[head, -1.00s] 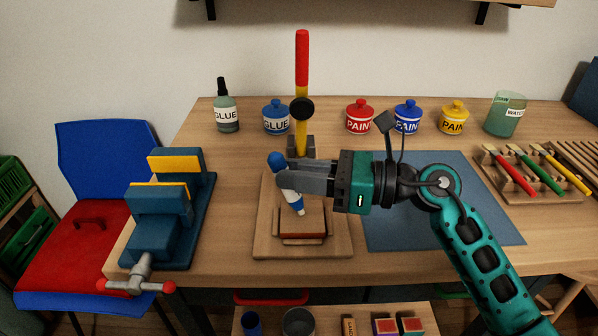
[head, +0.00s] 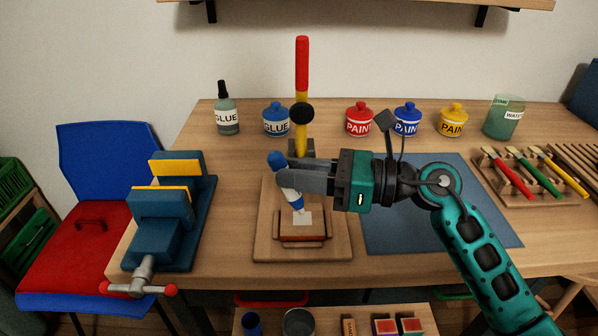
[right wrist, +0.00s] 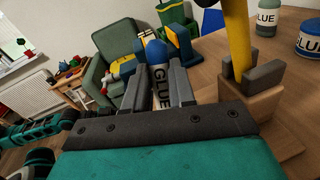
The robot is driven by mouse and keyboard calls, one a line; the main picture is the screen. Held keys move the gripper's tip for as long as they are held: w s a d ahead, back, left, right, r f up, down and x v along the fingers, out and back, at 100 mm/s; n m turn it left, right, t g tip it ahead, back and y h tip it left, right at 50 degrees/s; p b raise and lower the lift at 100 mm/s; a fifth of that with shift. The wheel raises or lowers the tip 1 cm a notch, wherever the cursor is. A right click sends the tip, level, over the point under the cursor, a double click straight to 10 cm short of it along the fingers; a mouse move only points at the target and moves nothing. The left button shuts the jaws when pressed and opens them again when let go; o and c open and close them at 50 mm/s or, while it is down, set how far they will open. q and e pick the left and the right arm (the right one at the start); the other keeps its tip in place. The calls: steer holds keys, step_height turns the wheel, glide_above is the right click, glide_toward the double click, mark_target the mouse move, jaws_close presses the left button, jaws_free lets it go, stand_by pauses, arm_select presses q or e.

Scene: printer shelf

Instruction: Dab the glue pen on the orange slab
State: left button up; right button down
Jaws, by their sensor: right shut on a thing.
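My right gripper (head: 286,179) is shut on the glue pen (head: 291,198), a white pen with a blue cap end, tilted with its tip down. The right wrist view also shows the pen (right wrist: 159,80) between the two fingers, with GLUE lettering on it. The orange slab (head: 303,231) lies in a wooden holder (head: 263,245) on the table. The pen's tip is at a pale whitish patch (head: 303,219) on the slab's top; whether it touches is hard to tell. My left gripper is not seen.
A yellow-and-red tool (head: 302,70) stands upright in a block behind the slab. A blue vise (head: 165,220) is at the left. Glue and paint pots line the back. A blue mat (head: 440,215) gives flat clear space at the right.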

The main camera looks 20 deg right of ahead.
steer(key=shift+r+p, duration=2.05)
steer(key=shift+r, duration=0.9)
